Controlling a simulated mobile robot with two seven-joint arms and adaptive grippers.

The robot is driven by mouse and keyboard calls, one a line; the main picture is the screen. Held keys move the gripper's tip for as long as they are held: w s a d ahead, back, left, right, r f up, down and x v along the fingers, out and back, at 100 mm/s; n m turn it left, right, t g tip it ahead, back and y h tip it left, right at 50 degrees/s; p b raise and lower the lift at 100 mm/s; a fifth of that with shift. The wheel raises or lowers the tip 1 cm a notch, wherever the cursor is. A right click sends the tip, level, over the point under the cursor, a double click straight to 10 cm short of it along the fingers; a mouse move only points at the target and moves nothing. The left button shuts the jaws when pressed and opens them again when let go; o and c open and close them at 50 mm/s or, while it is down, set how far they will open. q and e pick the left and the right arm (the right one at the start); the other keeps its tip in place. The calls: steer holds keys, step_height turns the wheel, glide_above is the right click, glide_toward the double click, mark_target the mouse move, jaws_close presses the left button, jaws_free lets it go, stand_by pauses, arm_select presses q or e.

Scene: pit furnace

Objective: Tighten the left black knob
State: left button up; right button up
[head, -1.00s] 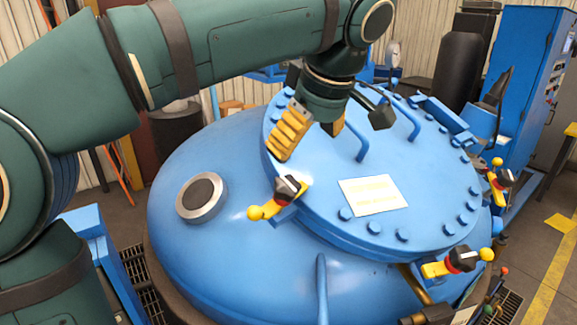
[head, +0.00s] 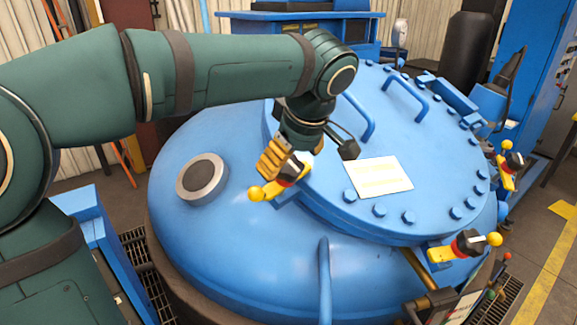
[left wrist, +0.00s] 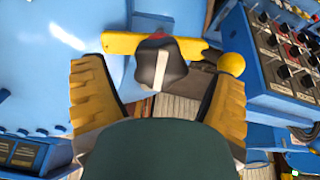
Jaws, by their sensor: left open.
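The left black knob (head: 290,169) sits on its yellow clamp at the left rim of the round blue lid, partly covered by my left gripper in the head view. In the left wrist view the knob (left wrist: 158,68) is black with a white stripe, on a yellow bar (left wrist: 120,44) with a yellow ball (left wrist: 231,65) at the right. My left gripper (head: 280,162) is at the knob, its yellow ribbed fingers pointing down. It is open; in the left wrist view its fingers (left wrist: 161,78) stand on either side of the knob, apart from it.
The blue lid (head: 330,190) carries bolts, raised handles (head: 405,98) and a white label (head: 379,177). Two more black knobs stand on the rim, at the front right (head: 470,242) and right (head: 512,161). A round grey port (head: 202,178) is left of the lid.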

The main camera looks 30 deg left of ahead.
arm_select(q)
steer(key=shift+x, duration=0.95)
steer(key=c, duration=1.2)
